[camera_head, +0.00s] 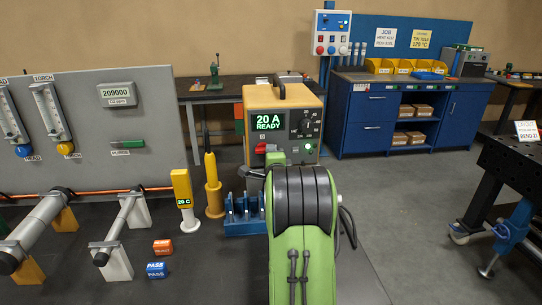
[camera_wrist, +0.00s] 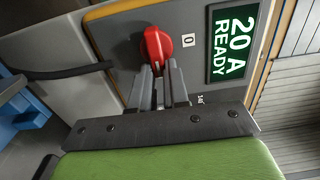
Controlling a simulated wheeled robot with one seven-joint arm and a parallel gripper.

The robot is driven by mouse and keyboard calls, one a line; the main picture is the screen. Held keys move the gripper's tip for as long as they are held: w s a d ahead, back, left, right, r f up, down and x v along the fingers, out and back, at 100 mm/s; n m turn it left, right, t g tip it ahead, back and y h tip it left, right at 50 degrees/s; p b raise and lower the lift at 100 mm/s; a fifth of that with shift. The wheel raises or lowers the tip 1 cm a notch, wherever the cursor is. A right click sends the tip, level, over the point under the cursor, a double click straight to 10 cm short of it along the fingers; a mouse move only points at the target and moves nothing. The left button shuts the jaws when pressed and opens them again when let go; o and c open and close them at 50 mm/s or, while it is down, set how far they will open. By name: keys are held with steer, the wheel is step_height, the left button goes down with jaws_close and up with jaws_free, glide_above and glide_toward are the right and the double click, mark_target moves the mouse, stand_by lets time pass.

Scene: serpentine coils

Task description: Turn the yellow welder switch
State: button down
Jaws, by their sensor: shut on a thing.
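The yellow welder (camera_head: 262,95) stands on the bench, with a grey front and a green-lit display reading "20 A READY". The display also shows sideways in the wrist view (camera_wrist: 233,43). The welder's red switch (camera_wrist: 156,46) is on the grey front, beside a small "0" label. In the head view the switch (camera_head: 262,148) is small, below the display. My gripper (camera_wrist: 158,72) is shut on the red switch, its two grey fingers reaching the knob's lower part. The fingertips' exact contact is partly hidden. In the head view my green arm hides most of the gripper.
A yellow torch in a holder (camera_head: 213,185), a blue rack (camera_head: 243,215) and a yellow "20 C" meter (camera_head: 182,188) stand left of my arm. A grey gauge panel (camera_head: 100,120) rises at the left. A black cable (camera_wrist: 70,72) runs near the switch.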

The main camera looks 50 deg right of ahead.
steer(key=shift+f, duration=0.15)
steer(key=c, duration=1.1)
jaws_free()
steer(key=shift+s, duration=0.1)
steer(key=b+v, duration=0.2)
steer(key=v, duration=1.3)
steer(key=shift+s+a, duration=0.25)
steer(key=shift+w, duration=0.1)
